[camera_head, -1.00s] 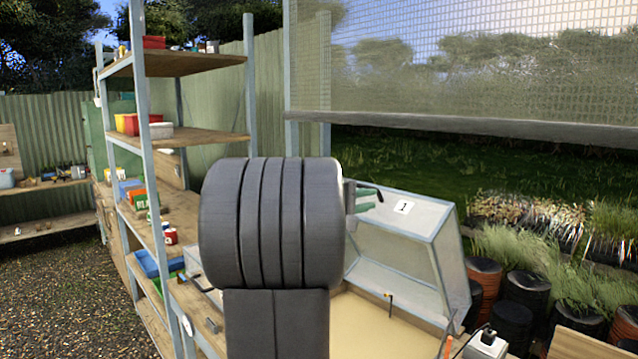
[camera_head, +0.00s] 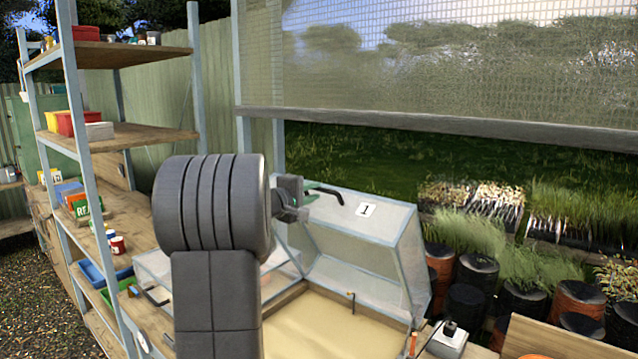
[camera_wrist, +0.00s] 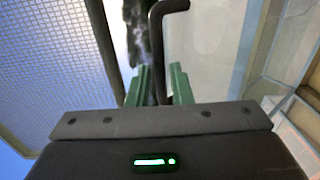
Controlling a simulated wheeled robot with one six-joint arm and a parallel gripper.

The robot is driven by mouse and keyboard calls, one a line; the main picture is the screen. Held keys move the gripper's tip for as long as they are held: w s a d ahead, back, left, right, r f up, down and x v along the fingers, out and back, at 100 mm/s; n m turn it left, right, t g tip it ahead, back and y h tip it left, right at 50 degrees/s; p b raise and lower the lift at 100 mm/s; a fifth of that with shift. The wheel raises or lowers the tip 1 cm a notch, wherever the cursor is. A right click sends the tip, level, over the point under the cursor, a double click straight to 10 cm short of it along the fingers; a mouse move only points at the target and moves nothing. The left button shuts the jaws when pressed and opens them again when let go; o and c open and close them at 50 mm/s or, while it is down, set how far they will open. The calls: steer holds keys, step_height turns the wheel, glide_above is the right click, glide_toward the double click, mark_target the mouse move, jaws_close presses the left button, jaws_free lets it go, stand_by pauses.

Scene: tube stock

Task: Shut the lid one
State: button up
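Lid one (camera_head: 345,240) is a clear, pale-framed lid with a white label "1" (camera_head: 367,210). It stands raised and open over a wooden box with a sandy bed (camera_head: 325,318). Its black bent handle (camera_head: 331,192) sticks out at the upper left edge. My gripper (camera_head: 309,194) is at this handle, with green fingertips on either side of it. In the wrist view the handle (camera_wrist: 156,50) runs down between the green fingers of my gripper (camera_wrist: 160,88), which look closed around it. My dark arm hides part of the box and bench.
A second clear lid (camera_head: 160,265) with a black handle lies low on the left. A metal shelf (camera_head: 125,138) with boxes stands at the left. A mesh screen (camera_head: 420,70) hangs behind. Plant pots (camera_head: 470,275) and a small white-and-black item (camera_head: 449,335) are at the right.

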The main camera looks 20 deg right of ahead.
mark_target(318, 190)
steer(key=shift+p+x, duration=0.5)
steer(key=shift+x, duration=1.35)
jaws_close()
steer(key=shift+f, duration=0.1)
